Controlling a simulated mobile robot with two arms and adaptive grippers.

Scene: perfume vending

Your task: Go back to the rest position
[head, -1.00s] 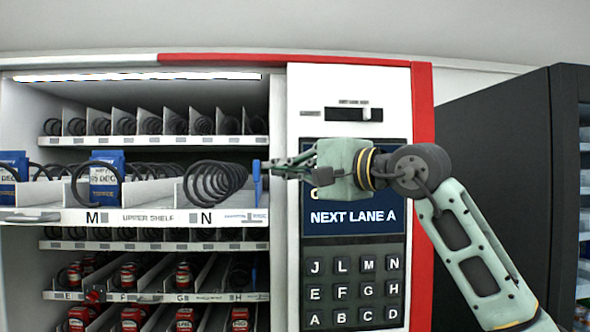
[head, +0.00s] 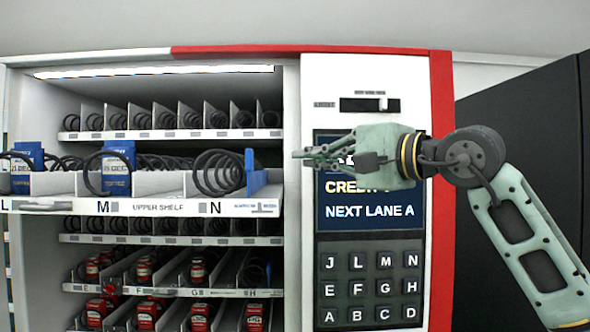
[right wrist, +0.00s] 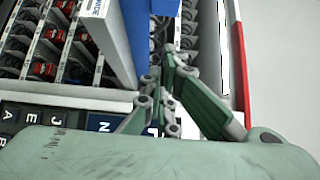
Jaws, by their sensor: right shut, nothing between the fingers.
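My right gripper (head: 302,154) is shut and empty. It points left in the head view, in front of the vending machine's display (head: 370,211), and covers part of its text. Its fingertips are a little right of the pulled-out upper shelf (head: 150,207) and apart from the blue piece (head: 249,172) at that shelf's right end. In the right wrist view the closed fingers (right wrist: 155,80) show close to a blue upright edge (right wrist: 133,40). My left gripper is not in view.
The upper shelf juts out with coils and blue boxes (head: 117,172). Lower lanes hold red items (head: 198,270). A keypad (head: 370,288) sits below the display. A dark cabinet (head: 520,150) stands at the right. The space before the keypad looks clear.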

